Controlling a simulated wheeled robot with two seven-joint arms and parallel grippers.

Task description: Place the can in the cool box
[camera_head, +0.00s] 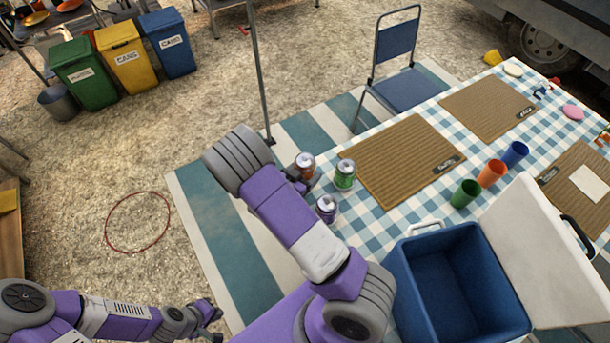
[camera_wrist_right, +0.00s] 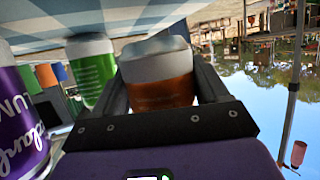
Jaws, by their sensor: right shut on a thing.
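An orange-brown can (camera_head: 304,163) stands near the table's left edge in the head view. My right gripper (camera_head: 301,180) is partly hidden behind its own arm there. In the right wrist view its jaws are shut on the orange-brown can (camera_wrist_right: 160,78), one finger on each side. A green can (camera_head: 344,176) and a purple can (camera_head: 326,207) stand close by; they also show at left in the wrist view. The blue cool box (camera_head: 407,285) is at the lower right, its white lid (camera_head: 535,245) open and its visible inside empty. My left gripper (camera_head: 216,322) is open and empty, low left, away from the table.
The checked table holds brown mats (camera_head: 402,160) and green, orange and blue cups (camera_head: 491,173). A folding chair (camera_head: 400,85) stands behind the table, near a thin pole (camera_head: 259,75). Colored bins (camera_head: 122,58) stand far left.

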